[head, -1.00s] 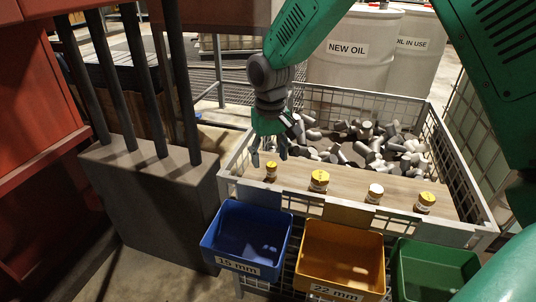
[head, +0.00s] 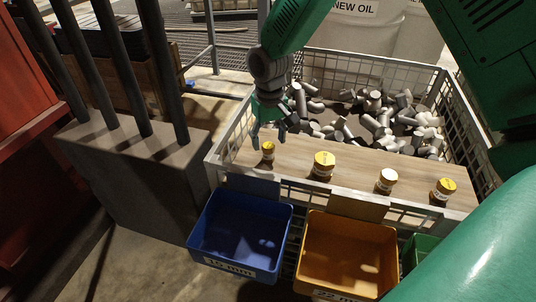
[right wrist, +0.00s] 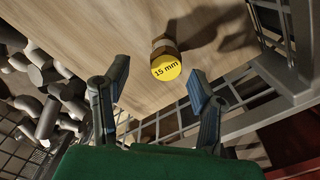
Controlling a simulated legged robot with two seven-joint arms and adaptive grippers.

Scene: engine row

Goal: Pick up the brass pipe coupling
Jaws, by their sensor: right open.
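A small brass pipe coupling (head: 268,151) with a yellow top stands upright at the left end of a wooden board (head: 345,173). In the right wrist view, the coupling (right wrist: 165,62) shows a yellow label reading "15 mm" and lies just beyond the fingertips, between their lines. My right gripper (head: 268,133) is open, pointing down close above the coupling, with nothing between its fingers. In the wrist view, its two dark fingers (right wrist: 159,74) are spread apart. Whether either finger touches the coupling cannot be told. My left gripper is not in view.
Three more labelled couplings stand along the board: one yellow-topped (head: 323,165), one white-topped (head: 385,181) and one yellow-topped (head: 444,191). Grey metal pieces (head: 375,120) heap behind. A wire cage surrounds the board; blue (head: 238,273), orange (head: 350,284) and green bins hang in front.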

